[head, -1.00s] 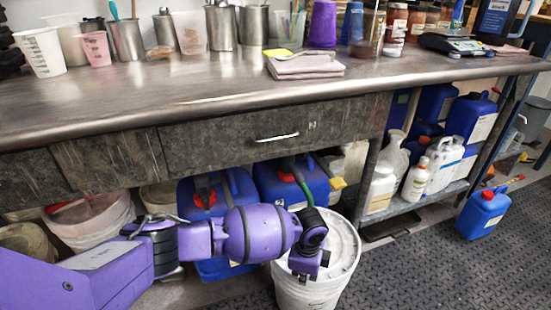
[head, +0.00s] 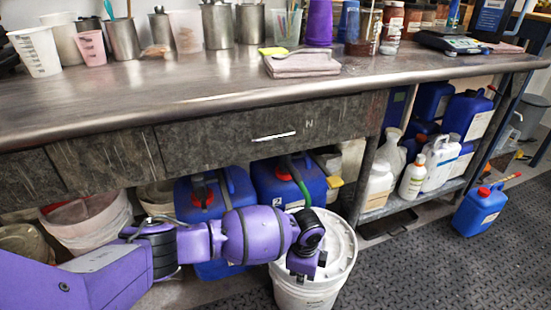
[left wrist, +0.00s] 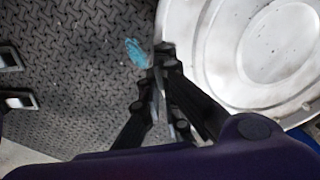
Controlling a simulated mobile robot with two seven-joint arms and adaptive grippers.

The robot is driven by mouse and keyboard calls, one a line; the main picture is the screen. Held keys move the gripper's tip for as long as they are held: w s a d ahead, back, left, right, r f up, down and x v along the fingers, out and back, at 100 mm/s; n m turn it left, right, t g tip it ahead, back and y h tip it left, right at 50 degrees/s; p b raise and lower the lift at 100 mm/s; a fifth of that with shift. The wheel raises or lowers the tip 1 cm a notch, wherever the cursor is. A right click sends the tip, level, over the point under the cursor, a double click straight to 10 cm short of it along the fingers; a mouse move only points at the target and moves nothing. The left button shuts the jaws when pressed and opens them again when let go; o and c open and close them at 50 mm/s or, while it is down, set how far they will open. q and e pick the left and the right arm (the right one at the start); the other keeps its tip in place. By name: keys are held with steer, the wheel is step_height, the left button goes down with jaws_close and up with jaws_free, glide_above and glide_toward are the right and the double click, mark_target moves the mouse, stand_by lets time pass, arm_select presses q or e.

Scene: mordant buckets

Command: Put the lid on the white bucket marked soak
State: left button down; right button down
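A white bucket (head: 307,293) stands on the floor in front of the bench, at the lower middle of the head view. A round white lid (head: 341,244) covers its top; whether it is fully seated I cannot tell. No mark is readable. The lid also fills the upper right of the left wrist view (left wrist: 270,50). My left gripper (head: 304,272) points down at the bucket's near left side. In the left wrist view its fingers (left wrist: 161,68) come together at the lid's edge and seem shut on the rim; the contact is partly hidden. My right gripper is out of view.
Blue jugs (head: 285,186) and an open whitish bucket (head: 93,222) stand under the bench (head: 200,78). White bottles (head: 414,180) fill a low shelf at right. A blue jug (head: 480,211) stands on the floor. The patterned floor (head: 425,265) is clear at lower right.

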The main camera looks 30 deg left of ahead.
arm_select(q)
steer(key=shift+w+d+f, duration=0.1)
steer(key=shift+w+f, duration=0.1)
steer(key=shift+f, duration=0.35)
steer(key=c, duration=2.5)
jaws_free()
steer(key=o, duration=0.6)
steer(key=shift+o, duration=0.2)
step_height(320, 180, up, 12)
steer(key=shift+s, duration=0.3)
steer(key=shift+f, duration=0.1)
